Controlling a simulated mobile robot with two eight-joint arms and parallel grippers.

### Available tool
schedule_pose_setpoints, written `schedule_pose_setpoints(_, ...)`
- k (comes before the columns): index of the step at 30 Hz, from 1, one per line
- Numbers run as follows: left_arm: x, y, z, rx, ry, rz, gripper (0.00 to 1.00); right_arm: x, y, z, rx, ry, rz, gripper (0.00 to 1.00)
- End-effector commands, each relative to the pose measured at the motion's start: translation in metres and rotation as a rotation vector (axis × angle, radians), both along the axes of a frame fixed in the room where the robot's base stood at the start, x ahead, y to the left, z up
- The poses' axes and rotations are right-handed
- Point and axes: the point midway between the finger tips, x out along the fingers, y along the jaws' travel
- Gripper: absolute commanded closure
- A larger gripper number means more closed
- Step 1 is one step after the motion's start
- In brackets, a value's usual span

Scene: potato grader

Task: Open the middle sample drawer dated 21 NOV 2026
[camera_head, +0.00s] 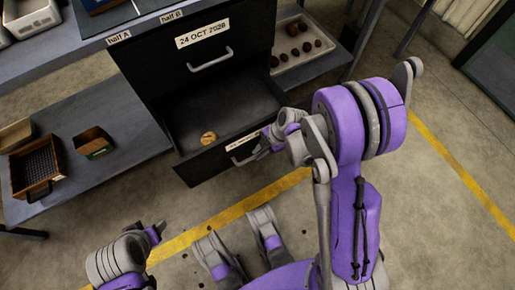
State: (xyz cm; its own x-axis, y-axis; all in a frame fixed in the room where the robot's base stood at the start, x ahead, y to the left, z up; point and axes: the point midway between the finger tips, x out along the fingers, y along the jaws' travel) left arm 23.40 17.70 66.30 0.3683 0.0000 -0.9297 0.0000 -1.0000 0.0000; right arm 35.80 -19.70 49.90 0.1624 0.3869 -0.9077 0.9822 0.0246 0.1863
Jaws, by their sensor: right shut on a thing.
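A dark cabinet shows a top drawer (207,84) that is closed, labelled 24 OCT 2026, with a bar handle (211,60). Below it a drawer (212,161) stands pulled out, with a roundish yellow-brown thing (208,138) inside. Its front label (238,143) is partly covered and too small to read. My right gripper (263,147) is at the right end of this front, shut on the drawer handle (244,159), which it partly hides. My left gripper (157,234) is low at the left, away from the cabinet; its jaws are unclear.
A grey bench (95,158) at the left holds a small open box (94,142) and a wooden tray (35,167). A pale tray (303,61) of dark potatoes stands right of the cabinet. Yellow lines (462,174) cross the concrete floor, which is open at the right.

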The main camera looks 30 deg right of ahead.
Motion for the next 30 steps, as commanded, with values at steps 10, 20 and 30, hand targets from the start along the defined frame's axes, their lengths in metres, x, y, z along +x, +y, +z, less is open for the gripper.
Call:
schedule_pose_setpoints(10, 0.000, 0.000, 0.000, 0.000, 0.000, 0.000, 0.41, 0.000, 0.000, 0.000, 0.000, 0.001, 0.000, 0.61)
schedule_pose_setpoints(20, 0.000, 0.000, 0.000, 0.000, 0.000, 0.000, 0.41, 0.000, 0.000, 0.000, 0.000, 0.000, 0.000, 0.53)
schedule_pose_setpoints(30, -0.003, 0.000, 0.022, 0.000, -0.005, 0.000, 0.41, -0.008, -0.020, 0.048, 0.000, 0.000, -0.003, 0.53)
